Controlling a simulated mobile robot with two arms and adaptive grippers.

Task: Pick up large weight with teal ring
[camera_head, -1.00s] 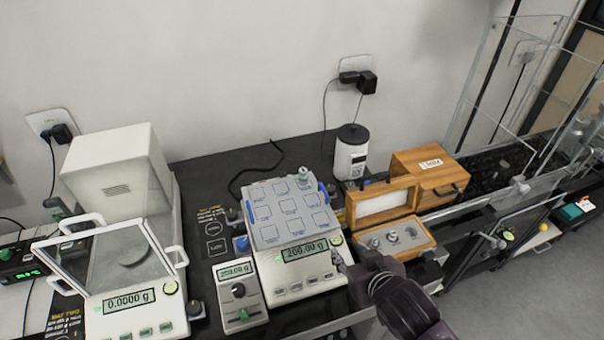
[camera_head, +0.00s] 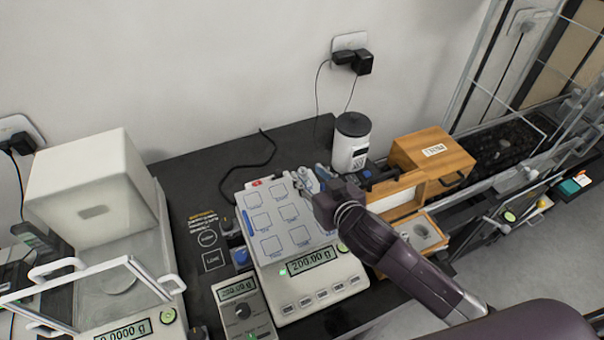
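A silvery metal weight (camera_head: 306,179) stands at the upper right corner of the balance's blue-and-white pan (camera_head: 283,222). It is small and partly covered by my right gripper, and I cannot make out a teal ring on it. My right gripper (camera_head: 313,182) is at the weight, its fingers pointing to the upper left. Whether the fingers are closed on it is too small to tell. The balance's display (camera_head: 311,261) reads 200.00 g. My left gripper is not in view.
Right of the pan are an open wooden weight case (camera_head: 425,235), a closed wooden box (camera_head: 432,155) and a white canister (camera_head: 351,145). A handheld display unit (camera_head: 243,307) lies in front. A glass-doored balance (camera_head: 90,210) stands at left. Black table shows behind the pan.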

